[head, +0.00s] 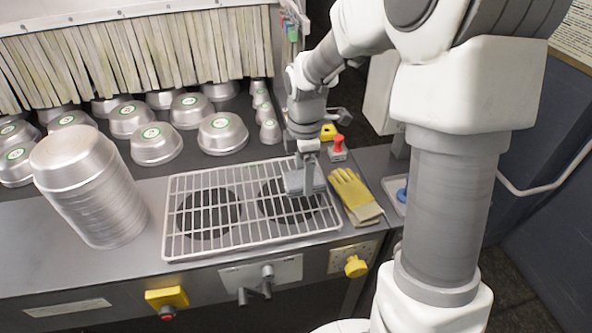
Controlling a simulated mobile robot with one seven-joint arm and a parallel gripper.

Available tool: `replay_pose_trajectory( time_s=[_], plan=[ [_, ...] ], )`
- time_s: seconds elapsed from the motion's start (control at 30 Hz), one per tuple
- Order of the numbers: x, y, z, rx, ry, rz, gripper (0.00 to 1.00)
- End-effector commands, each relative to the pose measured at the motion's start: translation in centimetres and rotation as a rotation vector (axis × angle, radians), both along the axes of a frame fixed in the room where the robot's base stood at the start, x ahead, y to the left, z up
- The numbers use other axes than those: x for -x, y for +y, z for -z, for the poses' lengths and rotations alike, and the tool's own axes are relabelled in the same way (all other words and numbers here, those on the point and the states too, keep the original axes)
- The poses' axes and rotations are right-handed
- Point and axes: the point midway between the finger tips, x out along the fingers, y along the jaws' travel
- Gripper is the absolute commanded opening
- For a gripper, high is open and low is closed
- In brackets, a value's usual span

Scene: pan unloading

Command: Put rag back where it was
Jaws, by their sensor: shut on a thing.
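My gripper (306,178) points down over the right part of a white wire rack (232,170). It is shut on a grey, flat piece that looks like the rag (293,184). The rag is small in the view and partly hidden by the fingers. I cannot tell whether it touches the rack or hangs just above it.
Yellow gloves (354,196) lie right of the rack. A small tray (391,186) with a blue item (402,195) is farther right. A tall stack of metal pans (92,190) stands left. Several upturned pans (157,145) sit behind, before a strip curtain (140,52). A red button (338,146) stands behind the gloves.

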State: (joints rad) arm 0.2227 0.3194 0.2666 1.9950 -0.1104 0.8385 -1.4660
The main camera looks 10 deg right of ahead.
Motion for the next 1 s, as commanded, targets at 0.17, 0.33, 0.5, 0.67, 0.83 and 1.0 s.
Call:
replay_pose_trajectory(
  time_s=[0.17,0.33,0.5,0.67,0.83,1.0],
  plan=[
    [-2.8,-0.1,1.7,0.000,0.002,-0.002,0.32],
    [-4.1,-0.2,2.4,0.000,0.001,0.000,0.32],
    [-4.2,-0.2,3.5,0.001,0.002,0.000,0.32],
    [-4.2,-0.2,5.9,0.001,0.003,-0.001,0.32],
    [-4.2,-0.2,6.5,0.001,0.000,0.000,0.32],
    [-4.2,-0.2,6.6,0.001,0.000,0.000,0.32]
  ],
)
